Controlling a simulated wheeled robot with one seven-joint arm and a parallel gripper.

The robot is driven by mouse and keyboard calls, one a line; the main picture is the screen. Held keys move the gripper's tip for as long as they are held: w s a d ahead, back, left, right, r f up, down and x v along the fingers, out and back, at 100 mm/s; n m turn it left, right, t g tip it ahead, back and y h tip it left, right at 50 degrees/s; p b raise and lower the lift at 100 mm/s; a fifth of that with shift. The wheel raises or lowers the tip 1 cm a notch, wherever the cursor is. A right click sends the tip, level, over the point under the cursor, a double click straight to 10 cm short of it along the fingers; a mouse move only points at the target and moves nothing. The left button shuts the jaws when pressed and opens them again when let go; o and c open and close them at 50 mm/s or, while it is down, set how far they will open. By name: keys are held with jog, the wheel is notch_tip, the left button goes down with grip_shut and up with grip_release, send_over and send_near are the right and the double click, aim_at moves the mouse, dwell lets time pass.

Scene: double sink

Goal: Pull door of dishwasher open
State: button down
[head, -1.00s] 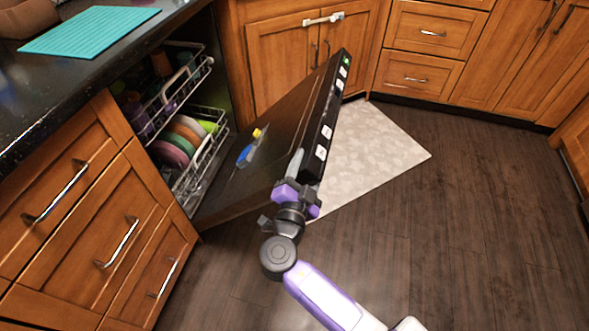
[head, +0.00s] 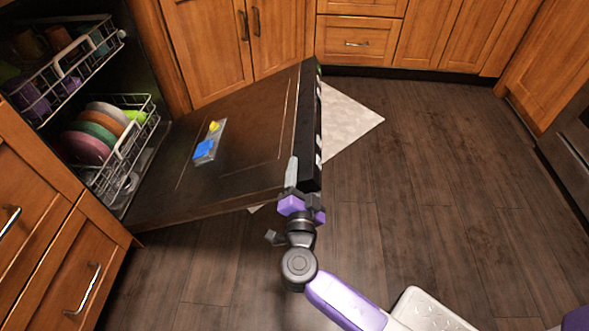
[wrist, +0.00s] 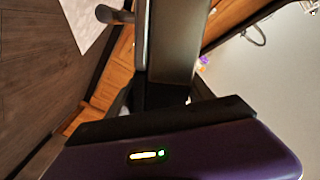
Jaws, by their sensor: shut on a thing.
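The dishwasher door (head: 245,120) is swung well down, its inner face up, with a blue and yellow detergent dispenser (head: 207,143) on it. Its black top edge with the controls (head: 309,150) faces right. My gripper (head: 296,180) is shut on the door at the near corner of that top edge. In the wrist view the door edge (wrist: 172,45) runs up from between my fingers (wrist: 165,95); the exact contact is partly hidden by the gripper body.
The upper rack (head: 75,65) and the lower rack (head: 125,150) with several coloured plates sit inside the dishwasher. Wooden drawers (head: 60,260) stand at the near left. A light mat (head: 350,120) lies beyond the door. The dark floor (head: 440,190) at right is clear.

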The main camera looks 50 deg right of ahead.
jog(key=s+d+f+b, duration=0.1)
jog(key=s+f, duration=0.1)
jog(key=f, duration=0.4)
jog(key=s+d+f+b, duration=0.1)
jog(key=d+f, duration=0.1)
jog(key=f, duration=0.3)
jog(key=shift+s+f+b, duration=0.3)
jog(key=shift+s+f, duration=0.1)
jog(key=c, duration=0.6)
grip_release()
jog(key=shift+r, duration=0.1)
jog(key=shift+w+r, duration=0.1)
jog(key=shift+a, duration=0.1)
jog(key=p+v, duration=0.1)
jog(key=v, duration=0.6)
jog(key=shift+s+a+p, duration=0.3)
